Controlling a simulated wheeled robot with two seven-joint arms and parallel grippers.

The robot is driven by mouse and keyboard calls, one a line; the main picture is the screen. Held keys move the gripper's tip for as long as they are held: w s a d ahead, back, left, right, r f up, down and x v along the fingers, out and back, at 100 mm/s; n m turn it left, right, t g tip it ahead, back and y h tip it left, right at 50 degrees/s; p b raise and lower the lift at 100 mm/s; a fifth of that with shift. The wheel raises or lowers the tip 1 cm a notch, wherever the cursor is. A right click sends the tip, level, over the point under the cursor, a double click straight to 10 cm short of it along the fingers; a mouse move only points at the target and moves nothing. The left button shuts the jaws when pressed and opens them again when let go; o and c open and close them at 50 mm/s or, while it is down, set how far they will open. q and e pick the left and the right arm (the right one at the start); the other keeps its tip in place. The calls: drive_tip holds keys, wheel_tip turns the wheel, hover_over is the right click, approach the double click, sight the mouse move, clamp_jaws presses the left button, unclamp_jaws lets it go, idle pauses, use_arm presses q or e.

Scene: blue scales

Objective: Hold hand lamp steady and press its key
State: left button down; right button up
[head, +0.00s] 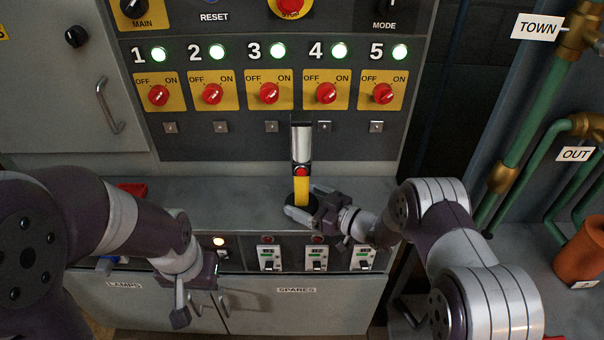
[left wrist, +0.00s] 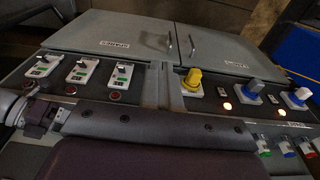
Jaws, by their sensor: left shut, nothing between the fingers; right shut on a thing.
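The hand lamp (head: 301,160) stands upright at the middle of the grey ledge. It has a silver upper part, a yellow handle and a dark round base. Its red key (head: 301,172) faces me, just above the yellow handle. My right gripper (head: 304,203) comes in from the right and is shut on the lower part of the lamp, with a finger on each side. My left gripper (head: 182,313) is low at the left, in front of the cabinet doors, shut and empty, well apart from the lamp.
Behind the lamp is a panel with several red switches (head: 269,93) and lit green lamps. Below the ledge are small white switch units (head: 316,258) and cabinet doors (head: 300,305). The left wrist view shows yellow and blue knobs (left wrist: 192,82). Green pipes (head: 531,120) stand at right.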

use_arm(q)
drive_tip(key=w+f+m+t, duration=0.2)
drive_tip(key=w+m+t, duration=0.1)
drive_tip(key=w, duration=0.3)
drive_tip(key=m+t+h, duration=0.9)
drive_tip(key=m+h, duration=0.4)
drive_tip(key=h, duration=0.1)
approach(302, 172)
drive_tip(key=s+d, duration=0.6)
drive_tip(key=w, duration=0.8)
drive_tip(key=shift+w+r, duration=0.4)
drive_tip(key=shift+r, duration=0.05)
